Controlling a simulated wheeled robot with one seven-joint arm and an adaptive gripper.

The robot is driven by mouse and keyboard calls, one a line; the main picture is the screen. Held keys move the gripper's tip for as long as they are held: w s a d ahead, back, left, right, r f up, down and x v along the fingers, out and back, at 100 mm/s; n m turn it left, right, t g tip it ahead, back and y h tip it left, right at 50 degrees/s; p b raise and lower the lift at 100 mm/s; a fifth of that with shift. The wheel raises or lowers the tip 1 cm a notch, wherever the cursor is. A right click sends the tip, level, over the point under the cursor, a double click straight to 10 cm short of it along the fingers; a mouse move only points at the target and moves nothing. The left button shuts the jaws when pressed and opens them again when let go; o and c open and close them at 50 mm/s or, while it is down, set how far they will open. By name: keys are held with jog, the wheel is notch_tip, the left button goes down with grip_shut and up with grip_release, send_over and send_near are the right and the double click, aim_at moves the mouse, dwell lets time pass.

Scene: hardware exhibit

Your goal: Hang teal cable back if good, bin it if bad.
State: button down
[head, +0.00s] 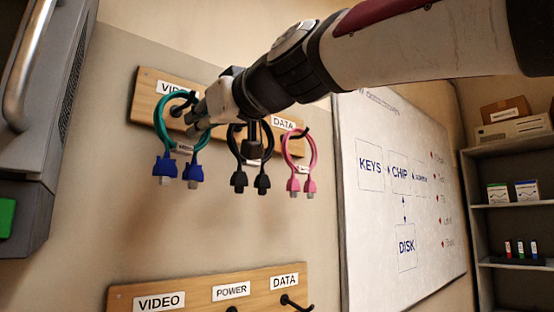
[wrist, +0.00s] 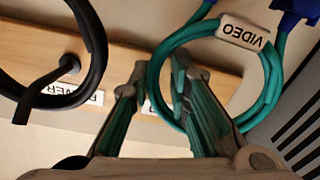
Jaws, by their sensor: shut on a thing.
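The teal cable (head: 160,124) is a loop with two blue plugs (head: 178,168), at the VIDEO end of the upper wooden rack (head: 146,92). In the wrist view the teal cable (wrist: 156,62) carries a white VIDEO tag (wrist: 243,36), seen upside down. My gripper (head: 196,122) is at the right side of this loop; in the wrist view my gripper (wrist: 163,78) is shut on the loop, its right finger overlapping it. The exact contact is partly hidden. The hook (head: 177,111) shows inside the loop; whether the cable rests on it is unclear.
A black cable (head: 236,150) and a pink cable (head: 289,152) hang close to the right. A lower rack (head: 200,285) has VIDEO, POWER and DATA labels and bare hooks. A grey cabinet (head: 60,90) is at left, a whiteboard (head: 385,240) and shelves (head: 515,205) at right.

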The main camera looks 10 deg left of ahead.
jog(key=c, duration=1.4)
grip_release()
jog(key=shift+d, duration=0.1)
jog(key=v, duration=1.2)
jog(key=d+f+m+g+h, duration=0.1)
jog(key=d+f+m+h, duration=0.15)
jog(key=d+f, duration=0.5)
jog(key=d+f+m+h, duration=0.2)
jog(key=d+f+h, duration=0.15)
jog(key=f, duration=0.75)
jog(key=d+f+m+g+h, duration=0.1)
jog(key=d+f+m+h, duration=0.2)
jog(key=d+f, duration=0.45)
jog(key=s+d+f+m+g+h, duration=0.1)
jog(key=s+d+f+m, duration=0.1)
jog(key=f, duration=0.5)
jog(key=s+d+f+m+g+h, duration=0.1)
jog(key=s+d+f+m+h, duration=0.1)
jog(key=s+d+f, duration=0.3)
jog(key=s+d+f+m+g+h, duration=0.1)
jog(key=d+f, duration=0.4)
jog(key=f, duration=0.5)
jog(key=shift+s+m+g+h, duration=0.4)
jog(key=shift+s+m+h, duration=0.2)
jog(key=shift+s, duration=0.75)
